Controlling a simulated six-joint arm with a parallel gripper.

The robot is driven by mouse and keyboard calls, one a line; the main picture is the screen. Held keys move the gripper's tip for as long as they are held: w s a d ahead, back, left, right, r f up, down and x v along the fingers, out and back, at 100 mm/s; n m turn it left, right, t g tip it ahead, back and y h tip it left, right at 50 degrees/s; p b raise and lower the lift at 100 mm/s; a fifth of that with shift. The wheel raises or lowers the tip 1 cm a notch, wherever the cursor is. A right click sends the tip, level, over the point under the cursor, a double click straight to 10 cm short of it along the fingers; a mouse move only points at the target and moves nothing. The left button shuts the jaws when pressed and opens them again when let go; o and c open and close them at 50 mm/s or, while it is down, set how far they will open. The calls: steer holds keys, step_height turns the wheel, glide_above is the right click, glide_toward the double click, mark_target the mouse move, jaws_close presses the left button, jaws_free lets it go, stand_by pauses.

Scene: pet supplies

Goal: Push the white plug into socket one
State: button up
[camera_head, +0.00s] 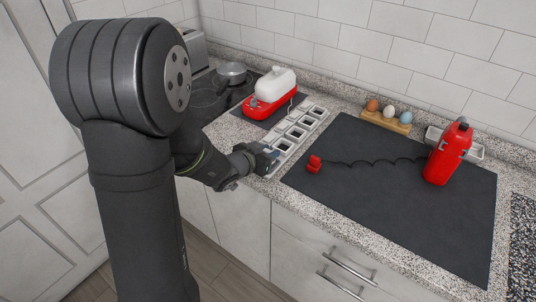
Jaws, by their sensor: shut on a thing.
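My gripper (264,161) is shut at the near end of the socket strip (322,112). The thing between its fingers is mostly hidden and too small to make out; no separate white plug shows anywhere else. The strip is pale, with several dark square sockets in a row running back to the right. I cannot tell which socket is number one, nor whether the held thing touches the strip. A red plug (314,163) lies on the dark mat (400,220), right of my gripper, with a wavy black cord to a red appliance (447,155).
A white and red appliance (270,88) stands on a small dark mat behind the strip. A pot (231,73) sits on the hob at the back left. A wooden holder (386,121) with three eggs stands by the wall. The mat's front is clear.

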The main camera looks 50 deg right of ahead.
mark_target(268, 150)
steer(key=shift+r, duration=0.5)
step_height(268, 150, up, 3)
steer(key=shift+f, duration=0.15)
steer(key=s+a+r, duration=0.2)
steer(key=s+r, duration=0.4)
steer(key=s, duration=0.5)
steer(key=w+d+f, duration=0.1)
steer(key=w+d, duration=0.9)
steer(key=w, duration=0.1)
steer(key=shift+d+f, duration=0.25)
steer(key=shift+f, duration=0.1)
steer(key=shift+f, duration=2.9)
steer(key=shift+f, duration=1.35)
